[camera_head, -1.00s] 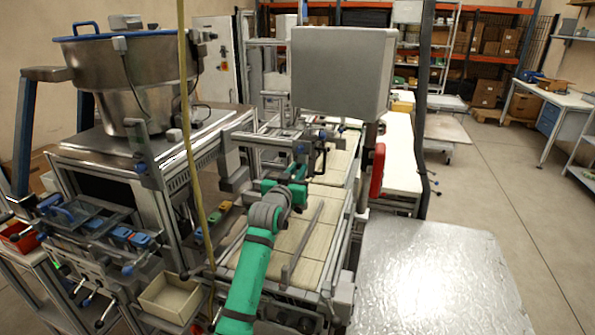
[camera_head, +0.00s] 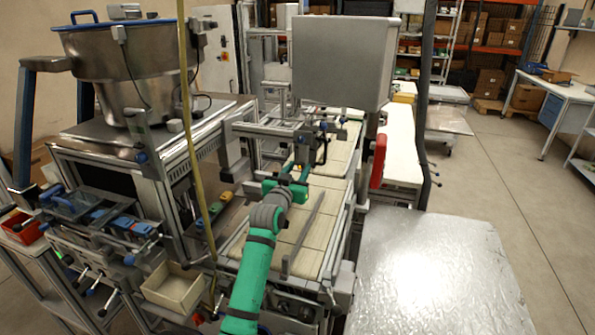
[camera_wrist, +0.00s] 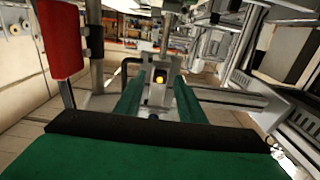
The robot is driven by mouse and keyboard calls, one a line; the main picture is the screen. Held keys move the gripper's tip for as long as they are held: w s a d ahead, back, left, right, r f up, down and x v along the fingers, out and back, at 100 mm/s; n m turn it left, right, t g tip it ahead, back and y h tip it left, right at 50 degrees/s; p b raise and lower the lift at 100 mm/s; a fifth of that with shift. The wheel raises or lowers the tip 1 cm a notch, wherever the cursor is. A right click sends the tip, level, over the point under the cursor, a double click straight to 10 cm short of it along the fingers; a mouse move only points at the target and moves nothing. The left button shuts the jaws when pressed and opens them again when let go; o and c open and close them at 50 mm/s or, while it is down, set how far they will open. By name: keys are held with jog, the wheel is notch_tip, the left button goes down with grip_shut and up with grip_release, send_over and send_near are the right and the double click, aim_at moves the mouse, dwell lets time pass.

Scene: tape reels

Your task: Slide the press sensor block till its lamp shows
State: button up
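The press sensor block (camera_wrist: 159,67) appears as a small grey housing in the wrist view, with a dark face and a round orange-yellow lamp (camera_wrist: 159,79) that looks bright. My gripper (camera_wrist: 159,88) has two green fingers, one on each side of the block in this view. Gaps show between the fingers and the block's face, and I cannot see contact. In the head view my gripper (camera_head: 296,172) is over the conveyor, at the near side of a metal bracket frame. The block is too small to make out there.
The pale slatted conveyor (camera_head: 300,232) runs below my arm, with a slanted guide rail (camera_head: 303,234) on it. A grey box (camera_head: 342,62) hangs above. A shiny flat top (camera_head: 430,285) lies to the right.

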jog(key=v, duration=1.1)
